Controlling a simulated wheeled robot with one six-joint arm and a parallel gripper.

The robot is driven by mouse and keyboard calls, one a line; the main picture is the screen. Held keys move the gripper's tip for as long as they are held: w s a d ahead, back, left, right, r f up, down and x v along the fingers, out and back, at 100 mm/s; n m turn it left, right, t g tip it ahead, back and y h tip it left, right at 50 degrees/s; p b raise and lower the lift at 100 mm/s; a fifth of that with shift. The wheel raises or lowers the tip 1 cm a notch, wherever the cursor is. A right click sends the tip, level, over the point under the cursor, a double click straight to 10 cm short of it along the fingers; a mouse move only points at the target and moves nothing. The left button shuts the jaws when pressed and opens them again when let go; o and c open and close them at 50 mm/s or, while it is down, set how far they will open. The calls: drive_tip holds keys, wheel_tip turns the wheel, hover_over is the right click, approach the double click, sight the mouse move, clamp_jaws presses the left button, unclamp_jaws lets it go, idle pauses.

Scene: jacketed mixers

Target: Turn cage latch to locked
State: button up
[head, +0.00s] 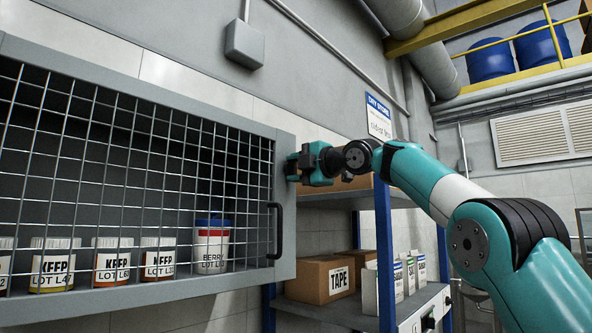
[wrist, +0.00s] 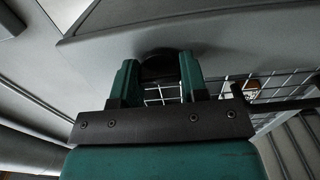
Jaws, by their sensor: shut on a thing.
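The wire-mesh cage door (head: 285,225) fills the left of the head view and looks closed, with a grey frame and a black upright handle (head: 276,231). My gripper (head: 292,167) is at the right edge of this frame, above the handle. In the wrist view, the two teal fingers of my gripper (wrist: 159,85) stand on either side of a dark rounded latch (wrist: 157,62) on the grey frame, and are shut on it. The latch is hidden by my gripper in the head view. I cannot tell its turned position.
Behind the mesh stand several jars marked KEEP (head: 110,262) and one marked BERRY (head: 211,246). Right of the cage is a blue-post shelf (head: 385,270) with a TAPE carton (head: 320,279) and white boxes (head: 411,272). A grey wall (head: 320,90) rises behind.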

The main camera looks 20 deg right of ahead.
drive_tip(key=o, duration=0.9)
drive_tip(key=b+v, duration=0.6)
drive_tip(key=v, duration=1.1)
drive_tip(key=shift+s+d, duration=0.1)
drive_tip(key=shift+s, duration=0.15)
